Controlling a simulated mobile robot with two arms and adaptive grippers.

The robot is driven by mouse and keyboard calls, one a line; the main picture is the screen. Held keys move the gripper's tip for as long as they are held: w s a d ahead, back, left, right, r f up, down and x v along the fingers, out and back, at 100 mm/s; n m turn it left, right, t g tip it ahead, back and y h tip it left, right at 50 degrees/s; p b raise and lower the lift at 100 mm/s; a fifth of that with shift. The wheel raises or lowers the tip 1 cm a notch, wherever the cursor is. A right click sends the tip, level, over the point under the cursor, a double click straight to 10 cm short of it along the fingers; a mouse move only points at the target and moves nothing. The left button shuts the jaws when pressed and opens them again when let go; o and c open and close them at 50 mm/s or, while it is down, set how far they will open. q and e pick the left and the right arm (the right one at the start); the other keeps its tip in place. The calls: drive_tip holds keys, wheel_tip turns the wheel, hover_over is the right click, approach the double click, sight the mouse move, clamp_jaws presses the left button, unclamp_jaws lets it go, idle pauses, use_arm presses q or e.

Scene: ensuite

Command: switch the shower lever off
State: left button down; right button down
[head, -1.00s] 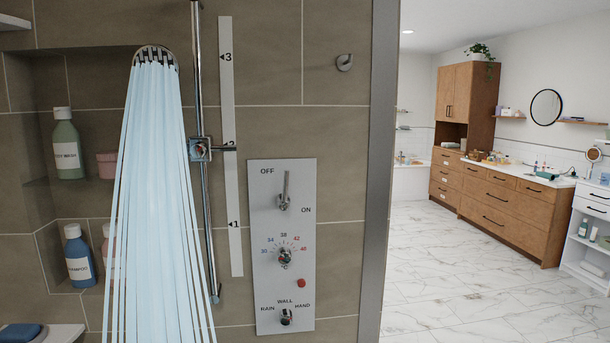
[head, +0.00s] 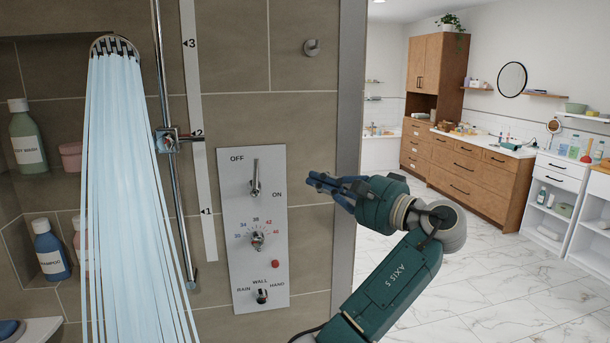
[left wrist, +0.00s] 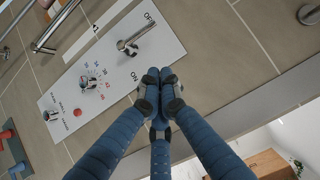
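The shower lever (head: 256,176) is a chrome handle on a light control panel (head: 231,190). It points nearly straight up, between the OFF mark at its upper left and the ON mark at its right. Water streams from the shower head (head: 114,46). My left gripper (head: 314,181) is to the right of the panel, its blue fingers pointing at the lever with a gap between. In the left wrist view the fingertips (left wrist: 159,76) are together and empty, below the lever (left wrist: 136,37) near the panel's ON edge. My right gripper is not in view.
A temperature knob (head: 257,239) and an outlet selector (head: 261,295) sit below the lever. A chrome riser rail (head: 164,90) stands left of the panel. A wall hook (head: 311,47) is above right. Open marble floor (head: 480,260) lies at the right.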

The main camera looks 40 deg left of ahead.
sight(255, 175)
use_arm(q)
drive_tip(key=a+p, duration=0.1)
drive_tip(key=a, duration=0.3)
drive_tip(key=s+a+p, duration=0.1)
drive_tip(key=a+p, duration=0.1)
drive_tip(key=a, duration=0.1)
drive_tip(key=a+p, duration=0.2)
drive_tip(key=a, duration=0.2)
drive_tip(key=shift+s+a+r, duration=0.3)
drive_tip(key=shift+r, duration=0.05)
drive_tip(key=shift+s+a+r+n+h, duration=0.25)
drive_tip(key=shift+s+a+n+h, duration=0.15)
drive_tip(key=shift+s+a+n, duration=0.1)
